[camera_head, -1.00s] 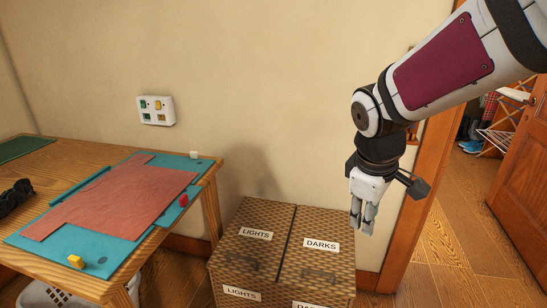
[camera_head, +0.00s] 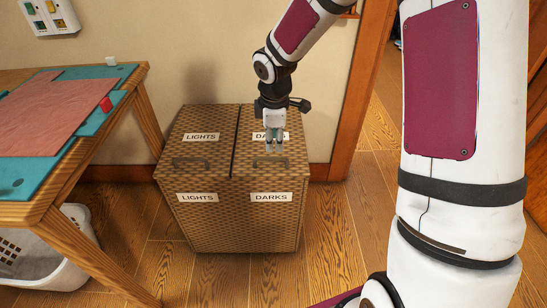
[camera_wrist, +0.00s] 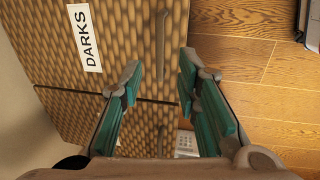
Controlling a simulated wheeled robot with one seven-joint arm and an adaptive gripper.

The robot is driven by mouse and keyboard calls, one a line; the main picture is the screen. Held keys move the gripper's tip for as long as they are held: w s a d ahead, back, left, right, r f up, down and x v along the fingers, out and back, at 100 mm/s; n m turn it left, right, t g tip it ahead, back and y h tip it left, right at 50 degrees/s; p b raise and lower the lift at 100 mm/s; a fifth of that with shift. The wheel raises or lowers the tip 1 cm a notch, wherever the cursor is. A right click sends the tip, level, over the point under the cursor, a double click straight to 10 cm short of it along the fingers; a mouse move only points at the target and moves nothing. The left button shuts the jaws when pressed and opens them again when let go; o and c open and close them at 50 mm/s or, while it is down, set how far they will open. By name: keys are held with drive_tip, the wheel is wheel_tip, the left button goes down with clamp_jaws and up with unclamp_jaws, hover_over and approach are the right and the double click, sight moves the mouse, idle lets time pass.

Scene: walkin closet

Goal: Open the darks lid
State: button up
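The darks lid (camera_head: 246,150) is the right-hand woven top of the hamper and lies shut. Its label also shows in the wrist view (camera_wrist: 84,38). The darks lid handle (camera_head: 292,161) is a bar near the lid's front edge; it also shows in the wrist view (camera_wrist: 163,40), running up the picture. My gripper (camera_head: 273,149) points down over the front of this lid. In the wrist view its teal-padded fingers (camera_wrist: 160,66) are apart, with nothing held. The handle's near end lies in line with the gap between them. I cannot tell the height left above it.
The shut lights lid (camera_head: 195,150) is beside the darks lid, across a dark seam. A wooden table (camera_head: 140,105) with cloth stands at left, over a white basket (camera_head: 60,270). The wall is close behind the hamper; a door frame (camera_head: 355,90) is at right. Floor in front is free.

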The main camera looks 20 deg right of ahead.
sight(274, 158)
drive_tip(key=f+b, duration=0.1)
drive_tip(key=f, duration=0.1)
drive_tip(key=w+f, duration=0.1)
drive_tip(key=f, duration=0.2)
drive_tip(key=f+b, duration=0.1)
drive_tip(key=f, duration=0.2)
drive_tip(key=shift+w+d+b, duration=0.25)
drive_tip(key=shift+b, duration=0.1)
drive_tip(key=shift+r, duration=0.1)
clamp_jaws()
